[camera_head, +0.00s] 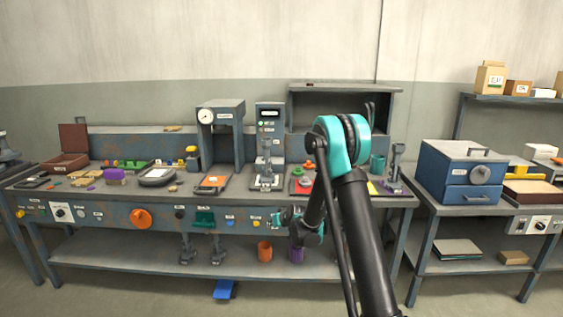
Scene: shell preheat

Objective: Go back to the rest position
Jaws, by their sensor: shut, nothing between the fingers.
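My black and teal arm rises from the bottom right, bends at a teal elbow and folds down in front of the workbench (135,199). My gripper (279,218) is at the arm's far end, small and partly hidden, in front of the bench's front panel. It is shut and holds nothing. It looks apart from the things on the bench top. The fingertips do not show clearly.
A gauge press (221,114) and other tools stand on the bench. An orange cup (265,251) and a purple cup (297,254) are on the lower shelf. A blue oven-like box (465,170) stands on the right table. A blue object (224,289) lies below the shelf.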

